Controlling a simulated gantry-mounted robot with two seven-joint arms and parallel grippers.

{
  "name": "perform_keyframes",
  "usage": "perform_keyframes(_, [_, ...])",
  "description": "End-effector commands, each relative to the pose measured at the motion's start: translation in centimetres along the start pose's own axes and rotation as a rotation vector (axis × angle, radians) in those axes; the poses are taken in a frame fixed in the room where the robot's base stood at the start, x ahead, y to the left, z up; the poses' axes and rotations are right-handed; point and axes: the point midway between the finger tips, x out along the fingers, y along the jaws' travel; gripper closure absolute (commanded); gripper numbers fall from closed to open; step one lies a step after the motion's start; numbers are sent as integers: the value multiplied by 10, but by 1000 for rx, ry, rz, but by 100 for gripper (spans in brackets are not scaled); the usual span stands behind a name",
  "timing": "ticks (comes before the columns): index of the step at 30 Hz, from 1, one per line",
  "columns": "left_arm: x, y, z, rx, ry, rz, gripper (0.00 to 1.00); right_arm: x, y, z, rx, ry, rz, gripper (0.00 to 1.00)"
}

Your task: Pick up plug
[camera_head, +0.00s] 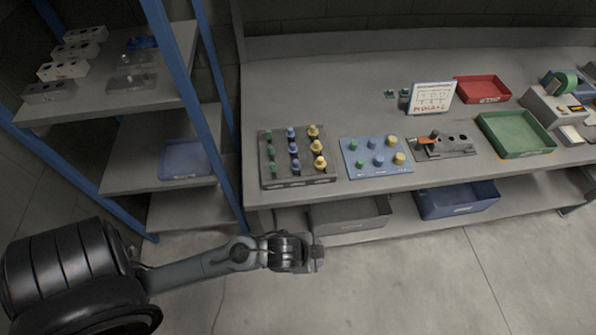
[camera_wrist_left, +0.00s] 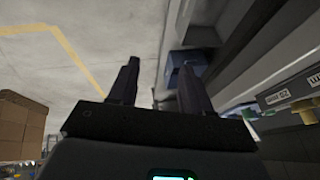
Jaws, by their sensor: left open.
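Several plugs stand on the workbench in the head view. A dark grey rack (camera_head: 266,179) holds rows of green plugs (camera_head: 271,153), blue plugs (camera_head: 292,148) and yellow plugs (camera_head: 318,147). A blue board (camera_head: 352,172) to its right holds more green, blue and yellow plugs (camera_head: 398,158). My left gripper (camera_head: 318,258) is in front of the bench edge, below and apart from the rack. In the left wrist view its two dark fingers (camera_wrist_left: 158,85) are spread with nothing between them. My right gripper is not in view.
A grey fixture (camera_head: 455,147) with an orange part, a white sign (camera_head: 432,98), a red tray (camera_head: 482,89) and a green tray (camera_head: 541,142) are on the bench. Bins sit on the lower shelf. A blue-framed shelf (camera_head: 190,80) stands at left. The front floor is clear.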

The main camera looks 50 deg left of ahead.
Motion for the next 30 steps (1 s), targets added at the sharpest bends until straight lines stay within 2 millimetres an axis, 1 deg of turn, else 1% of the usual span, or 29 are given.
perform_keyframes(1, [-8, -9, -12, 63, 14, -7, 51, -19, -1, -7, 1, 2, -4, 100])
perform_keyframes(5, [-10, -23, -33, 237, 51, -4, 51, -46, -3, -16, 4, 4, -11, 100])
perform_keyframes(6, [-11, -29, -38, 297, 59, 2, 51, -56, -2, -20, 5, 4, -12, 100])
perform_keyframes(8, [-14, -41, -45, 393, 67, 14, 51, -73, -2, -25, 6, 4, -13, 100])
perform_keyframes(11, [-22, -72, -47, 564, 55, 54, 51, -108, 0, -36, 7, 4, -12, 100])
perform_keyframes(12, [-26, -88, -44, 628, 39, 77, 51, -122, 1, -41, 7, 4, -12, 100])
perform_keyframes(13, [-30, -100, -40, 668, 25, 97, 51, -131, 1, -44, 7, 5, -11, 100])
perform_keyframes(14, [-35, -114, -35, 706, 7, 119, 51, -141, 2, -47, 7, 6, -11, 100])
perform_keyframes(15, [-42, -132, -27, 747, -21, 149, 51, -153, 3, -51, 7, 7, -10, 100])
perform_keyframes(17, [-56, -160, -14, 790, -65, 196, 51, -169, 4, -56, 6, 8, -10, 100])
perform_keyframes(18, [-66, -179, -4, 809, -96, 226, 51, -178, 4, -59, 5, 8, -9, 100])
perform_keyframes(21, [-93, -220, 19, 826, -169, 296, 51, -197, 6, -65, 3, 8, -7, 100])
perform_keyframes(24, [-119, -251, 37, 819, -225, 351, 51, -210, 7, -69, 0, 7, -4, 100])
perform_keyframes(25, [-125, -258, 42, 814, -238, 365, 51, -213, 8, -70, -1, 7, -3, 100])
perform_keyframes(27, [-136, -270, 50, 804, -262, 389, 51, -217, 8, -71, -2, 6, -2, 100])
perform_keyframes(30, [-141, -278, 59, 793, -281, 411, 51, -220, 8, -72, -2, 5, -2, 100])
